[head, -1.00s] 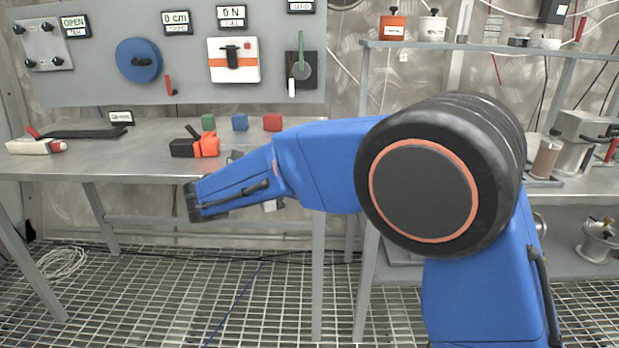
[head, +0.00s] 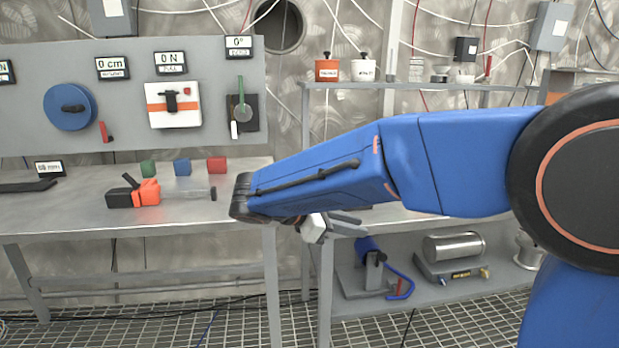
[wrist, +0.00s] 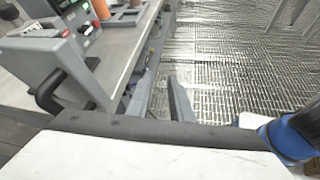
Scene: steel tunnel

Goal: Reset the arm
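My blue arm crosses the right half of the head view, its forearm reaching left to a black wrist joint in front of the bench. My gripper (head: 345,224) hangs below the forearm, partly hidden by it, and points right. In the wrist view my gripper's two grey fingers (wrist: 165,98) stand apart, with nothing held between them. The gripper is over the gap between the bench and the shelf unit in the head picture and touches nothing that I can see.
A steel bench (head: 70,215) holds an orange-black tool (head: 140,192) and green, blue and red cubes (head: 217,165). A grey control panel (head: 30,120) stands behind. A shelf unit (head: 440,300) carries equipment at right. Grating floor (wrist: 235,70) is open in the wrist view.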

